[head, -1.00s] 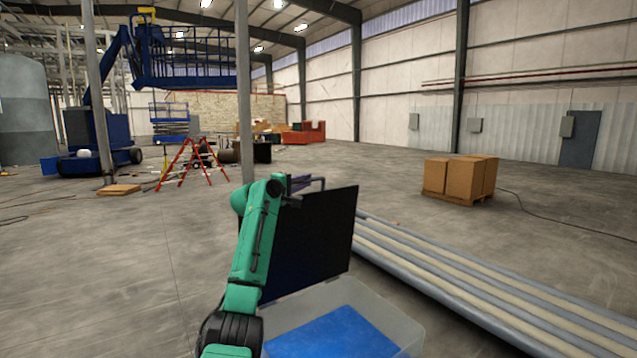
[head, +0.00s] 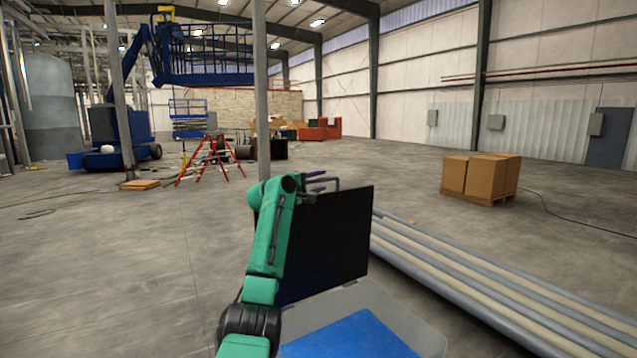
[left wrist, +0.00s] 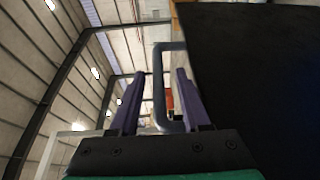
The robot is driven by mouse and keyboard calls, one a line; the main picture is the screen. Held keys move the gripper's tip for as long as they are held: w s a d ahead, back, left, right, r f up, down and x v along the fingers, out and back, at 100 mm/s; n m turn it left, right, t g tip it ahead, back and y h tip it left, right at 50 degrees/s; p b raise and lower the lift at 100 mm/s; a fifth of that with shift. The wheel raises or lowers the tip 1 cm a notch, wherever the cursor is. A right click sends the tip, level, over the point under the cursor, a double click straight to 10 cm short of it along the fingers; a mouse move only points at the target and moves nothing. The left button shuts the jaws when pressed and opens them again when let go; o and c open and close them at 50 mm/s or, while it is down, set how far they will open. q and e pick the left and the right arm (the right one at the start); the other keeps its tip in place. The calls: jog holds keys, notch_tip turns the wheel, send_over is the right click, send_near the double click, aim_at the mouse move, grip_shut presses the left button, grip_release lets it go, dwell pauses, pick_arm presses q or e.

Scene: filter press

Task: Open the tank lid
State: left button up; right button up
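The tank (head: 410,315) is a pale translucent box with blue contents (head: 350,338), at the bottom of the head view. Its black lid (head: 330,240) stands up steeply, open, along the tank's far left side. A grey bar handle (head: 338,183) is at the lid's top edge. My left gripper (head: 314,178) is at that edge, partly hidden behind my green arm. In the left wrist view, its purple fingers (left wrist: 160,88) are apart, with the handle (left wrist: 159,65) between them, close to the right finger. The lid (left wrist: 255,80) fills the right side. My right gripper is not in view.
Long grey and cream pipes (head: 480,278) lie on the floor right of the tank. A pallet of cardboard boxes (head: 482,176) stands farther back. A grey post (head: 261,100) rises behind the lid. The floor on the left is open.

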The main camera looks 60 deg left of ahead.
pick_arm(q)
jog(key=b+v, duration=1)
jog(key=v, duration=0.4)
jog(key=shift+s, duration=0.3)
jog(key=shift+d, duration=0.1)
